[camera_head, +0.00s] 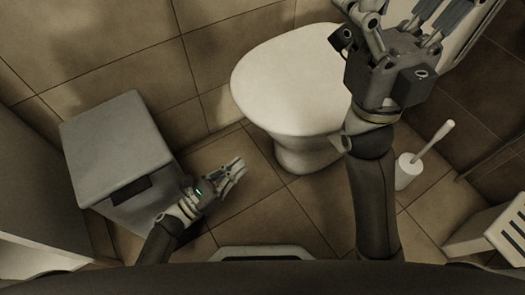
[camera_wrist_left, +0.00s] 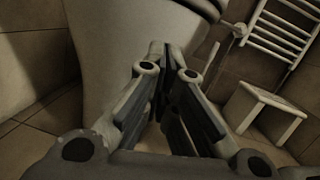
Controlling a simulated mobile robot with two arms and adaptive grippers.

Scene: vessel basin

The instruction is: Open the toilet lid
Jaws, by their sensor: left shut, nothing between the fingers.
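The toilet (camera_head: 297,145) stands at the upper middle of the head view. Its pale lid (camera_head: 285,80) lies down over the bowl, a smooth closed oval. My left gripper (camera_head: 241,168) is shut and empty, low over the floor, to the left of the toilet's foot and below the lid. In the left wrist view its fingers (camera_wrist_left: 168,55) point toward the pale toilet body (camera_wrist_left: 105,45), which fills the upper left. My right gripper (camera_head: 415,15) is spread open at the right of the lid, hiding its right side. Its fingertips are partly cut off by the top edge.
A grey box-shaped bin (camera_head: 115,135) stands left of my left gripper. A toilet brush in a white holder (camera_head: 408,172) stands right of the toilet. In the left wrist view a white stool (camera_wrist_left: 262,112) and a towel rack (camera_wrist_left: 275,38) show at right. Tiled floor between is clear.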

